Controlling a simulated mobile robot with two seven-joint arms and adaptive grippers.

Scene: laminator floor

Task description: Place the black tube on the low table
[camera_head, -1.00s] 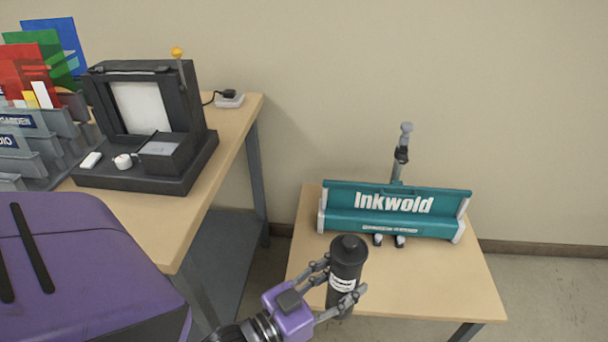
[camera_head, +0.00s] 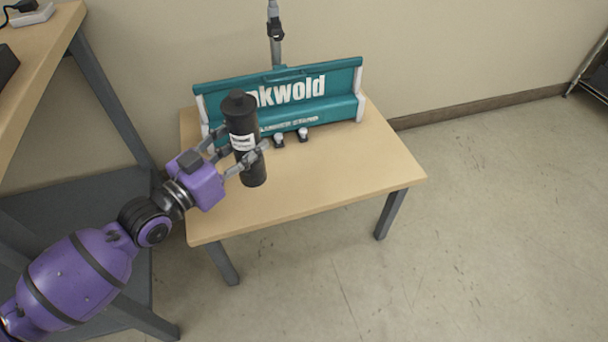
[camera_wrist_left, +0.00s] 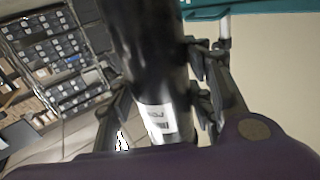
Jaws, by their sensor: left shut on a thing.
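The black tube (camera_head: 243,122) is upright, with a cap on top and a white label on its side. My left gripper (camera_head: 241,157) is shut around its lower half. In the left wrist view the tube (camera_wrist_left: 152,60) stands between the two fingers (camera_wrist_left: 160,105). The low table (camera_head: 330,175) has a light wood top and grey legs. The tube overlaps the left part of its top in the head view; I cannot tell whether its base touches the wood. My right gripper is not in view.
A teal Inkwold stand (camera_head: 285,98) with white ends occupies the back of the low table, right behind the tube. Two small knobs (camera_head: 291,137) sit at its front. The table's front and right are clear. A taller workbench (camera_head: 40,65) stands at the left.

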